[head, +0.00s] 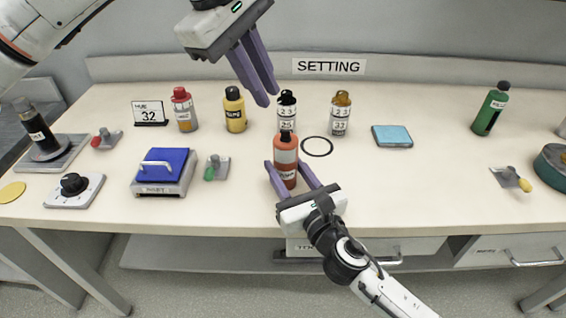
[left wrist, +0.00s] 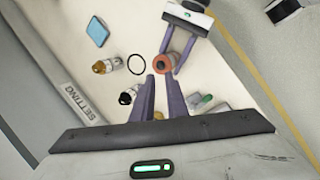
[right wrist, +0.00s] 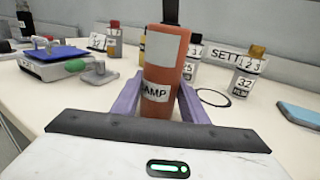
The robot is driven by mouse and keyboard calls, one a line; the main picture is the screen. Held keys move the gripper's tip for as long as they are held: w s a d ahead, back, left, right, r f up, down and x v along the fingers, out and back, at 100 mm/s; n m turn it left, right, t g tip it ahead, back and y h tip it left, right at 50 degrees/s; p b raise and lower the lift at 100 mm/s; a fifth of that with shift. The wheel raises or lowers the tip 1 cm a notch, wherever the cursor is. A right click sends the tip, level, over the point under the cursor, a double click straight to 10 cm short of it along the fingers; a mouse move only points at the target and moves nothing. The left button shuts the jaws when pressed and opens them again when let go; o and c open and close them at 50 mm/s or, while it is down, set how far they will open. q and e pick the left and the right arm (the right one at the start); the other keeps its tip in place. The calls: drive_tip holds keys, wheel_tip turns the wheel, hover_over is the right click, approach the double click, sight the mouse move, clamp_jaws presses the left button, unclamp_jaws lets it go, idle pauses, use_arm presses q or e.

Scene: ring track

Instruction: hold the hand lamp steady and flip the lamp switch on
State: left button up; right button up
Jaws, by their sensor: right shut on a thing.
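The hand lamp is an upright orange-red cylinder (head: 285,160) with a dark top and a label reading LAMP, which is clear in the right wrist view (right wrist: 162,75). My right gripper (head: 291,178) is shut on its body, one finger on each side, at the front edge of the table. The left wrist view shows the lamp from above (left wrist: 164,66), with a dark centre; I cannot make out the switch's position. My left gripper (head: 268,96) is empty, its fingers a narrow gap apart, above and behind the lamp.
Several labelled bottles stand behind the lamp, among them a dark-capped one (head: 287,112) and an amber one (head: 340,114). A black ring (head: 317,146) lies to the lamp's right, with a blue pad (head: 392,136) beyond. A blue-topped device (head: 163,172) and green-knobbed bracket (head: 217,168) are left.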

use_arm(q)
drive_tip(key=s+f+n+g+h, duration=0.1)
drive_tip(key=f, duration=0.1)
drive_tip(key=s+d+f+n+g+h, duration=0.1)
drive_tip(key=f, duration=0.1)
drive_tip(key=s+d+f+n+g+h, duration=0.1)
drive_tip(key=f+h, duration=0.1)
drive_tip(key=shift+s+d, duration=0.15)
clamp_jaws()
drive_tip(key=s+a+f+n+t+h, duration=0.1)
drive_tip(key=a+f+n+h, duration=0.3)
drive_tip(key=n, duration=0.5)
drive_tip(key=a+f+n+t+h, duration=0.3)
drive_tip(key=a+f+n+h, duration=0.2)
drive_tip(key=n, duration=0.5)
drive_tip(key=a+h, duration=0.2)
drive_tip(key=shift+s+a+n, duration=0.3)
drive_tip(key=shift+s, duration=0.05)
drive_tip(key=shift+d, duration=0.1)
